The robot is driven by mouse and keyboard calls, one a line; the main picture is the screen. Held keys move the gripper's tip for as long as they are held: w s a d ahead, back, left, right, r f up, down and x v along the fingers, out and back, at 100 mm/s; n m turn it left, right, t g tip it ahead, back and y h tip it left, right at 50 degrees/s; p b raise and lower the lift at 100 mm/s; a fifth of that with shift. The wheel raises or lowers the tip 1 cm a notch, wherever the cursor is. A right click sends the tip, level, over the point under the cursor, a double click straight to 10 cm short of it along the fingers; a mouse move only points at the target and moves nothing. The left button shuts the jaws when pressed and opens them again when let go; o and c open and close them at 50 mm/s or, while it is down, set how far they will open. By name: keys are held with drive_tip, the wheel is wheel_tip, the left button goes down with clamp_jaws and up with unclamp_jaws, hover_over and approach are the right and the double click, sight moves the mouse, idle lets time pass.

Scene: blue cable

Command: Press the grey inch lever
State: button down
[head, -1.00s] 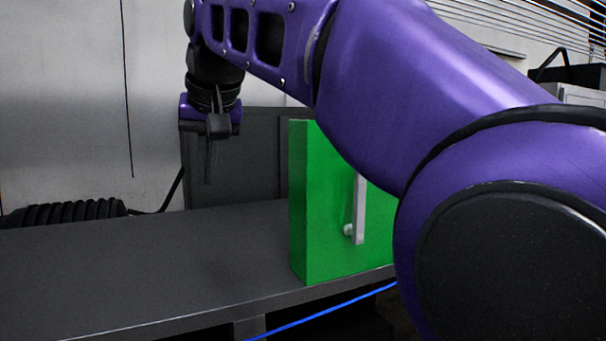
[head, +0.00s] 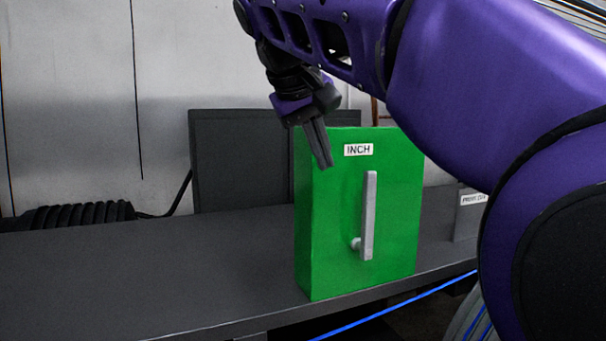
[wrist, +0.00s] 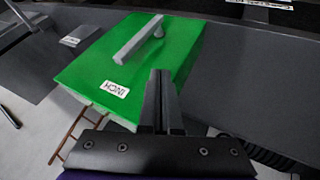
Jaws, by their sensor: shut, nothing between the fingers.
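The grey inch lever (head: 368,215) stands upright on the front face of a green box (head: 400,240) labelled INCH (head: 358,150). A small round knob shows at the lever's lower end. In the wrist view the lever (wrist: 138,40) points across the green face, beyond the INCH label (wrist: 114,89). My gripper (head: 328,163) is shut and empty, its fingers pointing down near the box's upper left corner, left of the label. In the wrist view my fingers (wrist: 162,80) overlap the green box's edge, apart from the lever.
A dark bench (head: 150,260) holds the box, with clear room to its left. A grey labelled box (head: 470,215) stands to the right, partly behind my arm. A blue cable (head: 400,300) runs below the bench's front edge. A dark panel (head: 240,160) stands behind.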

drive_tip(key=b, duration=0.2)
approach(364, 214)
drive_tip(key=w+a+f, duration=0.2)
drive_tip(key=a+f, duration=0.1)
drive_tip(key=d, duration=0.1)
drive_tip(key=w+d, duration=0.1)
drive_tip(key=d, duration=0.2)
drive_tip(key=shift+w, duration=0.3)
drive_tip(key=shift+d+r, duration=0.1)
